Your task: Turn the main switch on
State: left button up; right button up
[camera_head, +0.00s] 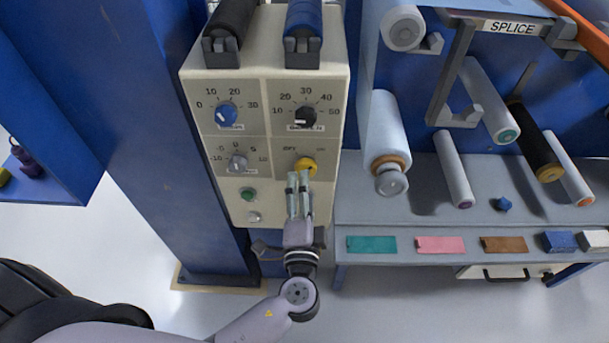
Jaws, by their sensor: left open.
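The beige control panel (223,180) stands upright on the blue frame and carries several knobs. The yellow knob (308,167), with small lettering to its left, sits at the panel's lower right; I take it as the main switch. The lettering is too small to read surely. My left gripper (298,181) reaches up from below, with its two fingers a narrow gap apart and nothing between them. Its fingertips are just below and slightly left of the yellow knob. I cannot tell whether they touch it. My right gripper is not in view.
A blue knob (227,115), a black knob (306,117), a grey knob (237,162) and a green button (248,194) are on the same panel. Right of it, rollers hang above a grey shelf (400,218) with coloured pieces. A blue column (150,120) stands left.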

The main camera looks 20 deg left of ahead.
pick_arm(q)
jog(key=v, duration=0.6)
jog(key=shift+s, duration=0.25)
jog(key=s+a+f+g+h, duration=0.1)
jog(key=s+f+g, duration=0.15)
jog(key=f, duration=0.85)
jog(key=s+a+f+g+h, duration=0.1)
jog(key=s+a+f+g, duration=0.15)
jog(key=f, duration=0.85)
jog(key=s+a+f+g+h, duration=0.1)
jog(key=f+g, duration=0.3)
jog(key=f, duration=0.6)
jog(key=s+a+f+n+g+h, duration=0.1)
jog(key=s+a+f+n+g, duration=0.2)
jog(key=s+f, duration=0.7)
jog(key=s+a+f+n+g+h, duration=0.1)
jog(key=s+a+f+n+g, duration=0.3)
jog(key=s+f, duration=0.5)
jog(key=s+n, duration=0.2)
jog(key=s, duration=0.5)
jog(key=shift+f, duration=0.4)
